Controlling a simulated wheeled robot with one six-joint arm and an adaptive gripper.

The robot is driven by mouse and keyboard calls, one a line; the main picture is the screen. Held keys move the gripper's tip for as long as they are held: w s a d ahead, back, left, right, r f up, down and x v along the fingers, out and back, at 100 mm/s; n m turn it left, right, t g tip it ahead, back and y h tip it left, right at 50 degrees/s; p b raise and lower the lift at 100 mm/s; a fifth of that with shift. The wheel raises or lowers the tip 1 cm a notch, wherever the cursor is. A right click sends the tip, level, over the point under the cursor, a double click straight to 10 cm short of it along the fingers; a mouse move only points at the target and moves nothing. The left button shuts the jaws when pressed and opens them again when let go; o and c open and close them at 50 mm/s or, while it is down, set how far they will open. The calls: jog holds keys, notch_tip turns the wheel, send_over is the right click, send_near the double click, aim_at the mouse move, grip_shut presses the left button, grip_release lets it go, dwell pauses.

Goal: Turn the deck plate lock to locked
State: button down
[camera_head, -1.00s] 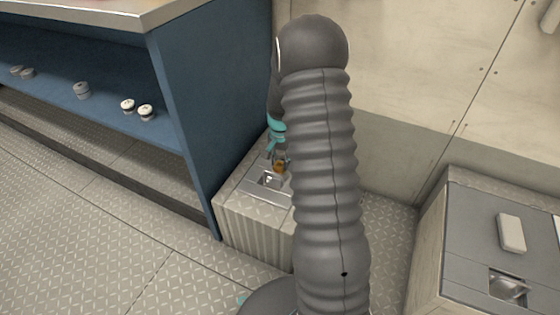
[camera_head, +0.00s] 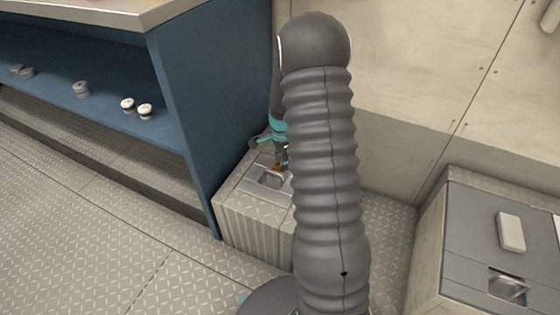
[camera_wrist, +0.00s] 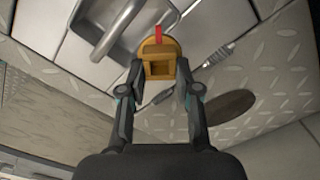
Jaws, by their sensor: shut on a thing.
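The deck plate lock (camera_wrist: 158,58) is a brass-coloured knob with a red mark at its upper end in the wrist view. It sits beside a recessed metal handle (camera_wrist: 118,28). My gripper (camera_wrist: 160,74) is shut on the lock, one finger on each side. In the head view, a small orange and red bit of the lock (camera_head: 277,167) shows on the low box by the blue shelf. My gripper (camera_head: 283,155) is above it there, partly hidden by my arm. The recessed handle (camera_head: 268,179) lies just in front.
A dark oval opening (camera_wrist: 228,106) and a thin ribbed metal piece (camera_wrist: 218,55) lie right of the lock. The blue shelf unit (camera_head: 210,110) stands close on the left. A second box (camera_head: 470,250) stands at the right. Patterned floor is clear in front.

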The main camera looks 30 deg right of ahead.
jog(key=m, duration=0.4)
jog(key=shift+s+d+m, duration=0.1)
jog(key=shift+s+m, duration=0.2)
jog(key=shift+s, duration=0.05)
jog(key=shift+s+a+m, duration=0.1)
jog(key=shift+m, duration=1.05)
jog(key=shift+s+a+m, duration=0.1)
jog(key=shift+m, duration=1.05)
jog(key=c, duration=0.8)
grip_release()
jog(key=shift+w, duration=0.1)
jog(key=shift+r, duration=0.25)
notch_tip(320, 180, up, 12)
jog(key=shift+f, duration=0.25)
